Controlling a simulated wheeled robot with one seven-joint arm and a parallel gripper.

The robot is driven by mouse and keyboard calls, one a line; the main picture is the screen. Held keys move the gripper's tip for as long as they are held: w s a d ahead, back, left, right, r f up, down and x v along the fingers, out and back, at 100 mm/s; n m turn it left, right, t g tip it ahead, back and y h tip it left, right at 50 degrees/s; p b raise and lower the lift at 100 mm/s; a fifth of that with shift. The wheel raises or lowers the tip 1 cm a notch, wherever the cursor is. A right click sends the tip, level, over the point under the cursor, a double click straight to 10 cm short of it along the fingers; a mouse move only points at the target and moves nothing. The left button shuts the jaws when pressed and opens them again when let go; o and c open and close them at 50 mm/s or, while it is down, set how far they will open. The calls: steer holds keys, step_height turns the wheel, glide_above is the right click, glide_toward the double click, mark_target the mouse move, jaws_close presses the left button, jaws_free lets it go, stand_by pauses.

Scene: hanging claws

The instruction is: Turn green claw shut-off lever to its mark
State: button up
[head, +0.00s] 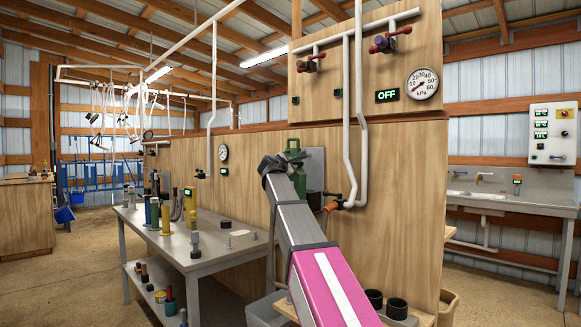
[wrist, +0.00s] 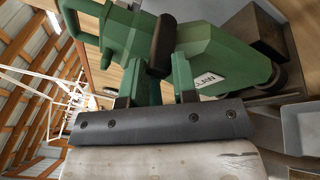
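The green claw (wrist: 212,62) fills the upper wrist view, with a white label ending in "LAW" and dark round parts at its right. A black rounded piece (wrist: 163,42) stands out from it toward me; I cannot tell if this is the shut-off lever. In the head view, green parts of the claw (head: 299,181) show behind my gripper (head: 275,163). Contact is unclear. I cannot make out the mark.
A wooden panel (head: 400,180) stands behind, with white pipes (head: 348,120), a gauge (head: 422,84) and a green "OFF" display (head: 387,95). An orange-handled valve (head: 333,205) sits right of my gripper.

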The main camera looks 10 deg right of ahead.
steer(key=r+g+y, duration=0.1)
steer(key=r+m+g, duration=0.1)
steer(key=r+g+y, duration=0.1)
steer(key=shift+w+d+g+y, duration=0.25)
steer(key=shift+w+g+y, duration=0.05)
steer(key=shift+w+d+r+m+g+y, duration=0.1)
steer(key=shift+d+r+m+g+y, duration=0.1)
steer(key=shift+r+g+y, duration=0.2)
steer(key=shift+w+d+r+m+g+y, duration=0.1)
steer(key=shift+r+m+g+y, duration=0.15)
steer(key=shift+g+y, duration=0.2)
steer(key=shift+w+d+r+m+g+y, duration=0.2)
steer(key=shift+d+r+g+y, duration=0.1)
steer(key=shift+g+y, duration=0.3)
steer(key=shift+w+d+r+m+g+y, duration=0.1)
steer(key=shift+d+r+m+g+y, duration=0.15)
steer(key=shift+g+y, duration=0.25)
steer(key=o, duration=0.9)
steer(key=shift+s, duration=0.1)
